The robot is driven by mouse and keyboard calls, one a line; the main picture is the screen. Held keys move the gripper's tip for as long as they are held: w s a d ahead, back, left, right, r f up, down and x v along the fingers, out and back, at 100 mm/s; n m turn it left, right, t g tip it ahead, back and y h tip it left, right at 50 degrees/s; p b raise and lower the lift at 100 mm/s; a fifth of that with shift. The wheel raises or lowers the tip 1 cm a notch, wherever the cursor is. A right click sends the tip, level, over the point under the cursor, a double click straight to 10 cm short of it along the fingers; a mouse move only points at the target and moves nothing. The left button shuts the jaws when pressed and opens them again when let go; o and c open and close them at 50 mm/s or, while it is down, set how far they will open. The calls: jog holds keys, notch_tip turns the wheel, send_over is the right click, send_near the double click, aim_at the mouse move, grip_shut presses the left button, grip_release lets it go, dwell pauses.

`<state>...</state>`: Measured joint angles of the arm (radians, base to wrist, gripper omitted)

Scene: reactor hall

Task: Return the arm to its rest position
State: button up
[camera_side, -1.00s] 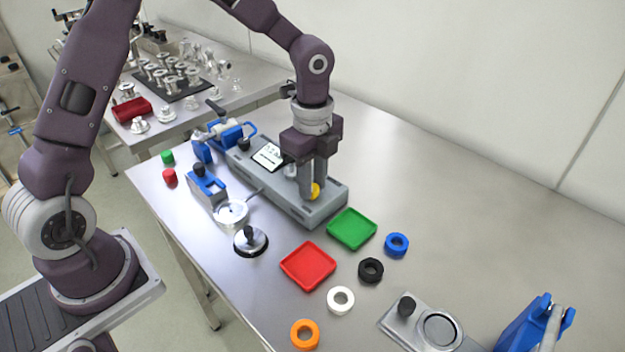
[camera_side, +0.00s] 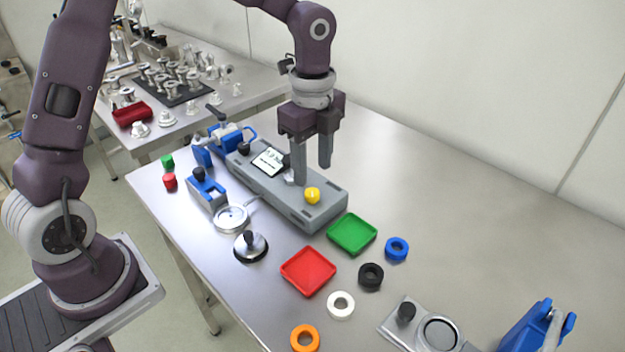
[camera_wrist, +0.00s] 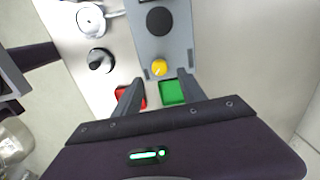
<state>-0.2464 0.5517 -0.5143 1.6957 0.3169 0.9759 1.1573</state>
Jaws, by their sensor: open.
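My gripper (camera_side: 312,172) is open and empty. In the side view it hangs with its fingers pointing down above the grey instrument box (camera_side: 290,200), apart from the yellow knob (camera_side: 312,195) on the box's top. In the wrist view my gripper (camera_wrist: 156,88) shows its two spread fingers, with the yellow knob (camera_wrist: 158,67) beyond and between them. My arm reaches in from the upper left of the side view. No separate marker of a rest position shows.
A green tray (camera_side: 352,234) and a red tray (camera_side: 308,271) lie in front of the box. Blue (camera_side: 397,248), black (camera_side: 371,275), white (camera_side: 340,305) and orange (camera_side: 304,338) rings lie nearby.

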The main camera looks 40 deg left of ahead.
jog(key=shift+r, duration=0.85)
jog(key=s+a+r+n+t+y, duration=0.1)
jog(key=s+a+r+n+t, duration=0.2)
jog(key=s+r+n, duration=0.85)
jog(key=s+f+n+t+h, duration=0.1)
jog(key=s+n, duration=0.5)
jog(key=s, duration=0.6)
jog(key=shift+a+f+t, duration=0.2)
jog(key=shift+f+t, duration=0.1)
jog(key=shift+t, duration=0.5)
jog(key=shift+w+r, duration=0.1)
jog(key=shift+w, duration=0.1)
